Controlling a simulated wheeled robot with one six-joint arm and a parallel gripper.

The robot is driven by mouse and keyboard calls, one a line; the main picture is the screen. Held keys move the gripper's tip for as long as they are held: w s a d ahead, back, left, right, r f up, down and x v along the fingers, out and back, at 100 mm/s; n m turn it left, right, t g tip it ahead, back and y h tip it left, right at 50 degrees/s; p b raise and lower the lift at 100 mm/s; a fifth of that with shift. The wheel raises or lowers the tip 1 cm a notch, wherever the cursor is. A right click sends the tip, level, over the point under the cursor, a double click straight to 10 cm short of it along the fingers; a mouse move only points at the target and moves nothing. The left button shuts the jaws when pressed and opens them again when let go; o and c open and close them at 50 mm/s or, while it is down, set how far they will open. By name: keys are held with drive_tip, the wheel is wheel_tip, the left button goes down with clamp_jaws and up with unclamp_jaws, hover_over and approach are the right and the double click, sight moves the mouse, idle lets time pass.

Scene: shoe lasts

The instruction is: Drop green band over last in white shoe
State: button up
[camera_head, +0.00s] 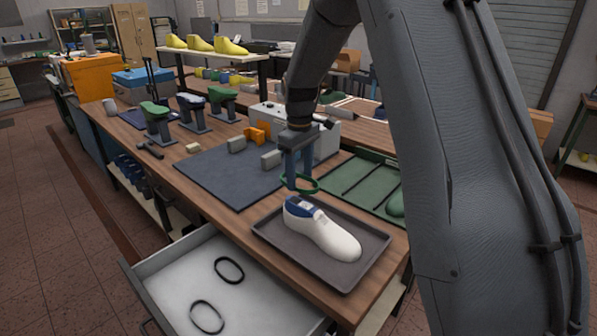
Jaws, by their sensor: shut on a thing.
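My gripper (299,182) points down and is shut on a green band (309,185), a ring held roughly level. The band is above the heel end of the white shoe (328,232) and looks apart from it. The shoe lies on a dark tray (349,281) with its toe toward the lower right. A blue last (303,206) shows in the shoe's opening. How exactly the band lines up over the last cannot be told from this one view.
An open drawer (262,300) below the table holds two black bands (229,270). A dark mat (205,175) with grey and orange blocks (256,134) lies behind the tray. A green tray (362,172) is to the right. Lasts on stands (158,123) are at the back left.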

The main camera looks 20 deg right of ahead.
sight(300, 202)
drive_tip(key=shift+f+b, duration=1.85)
drive_tip(key=shift+f, duration=1.6)
drive_tip(key=shift+s+f, duration=0.1)
drive_tip(key=shift+f, duration=0.2)
drive_tip(key=c, duration=0.3)
drive_tip(key=o, duration=1.3)
drive_tip(key=shift+c, duration=0.2)
drive_tip(key=shift+o, duration=0.6)
drive_tip(key=shift+r, duration=0.1)
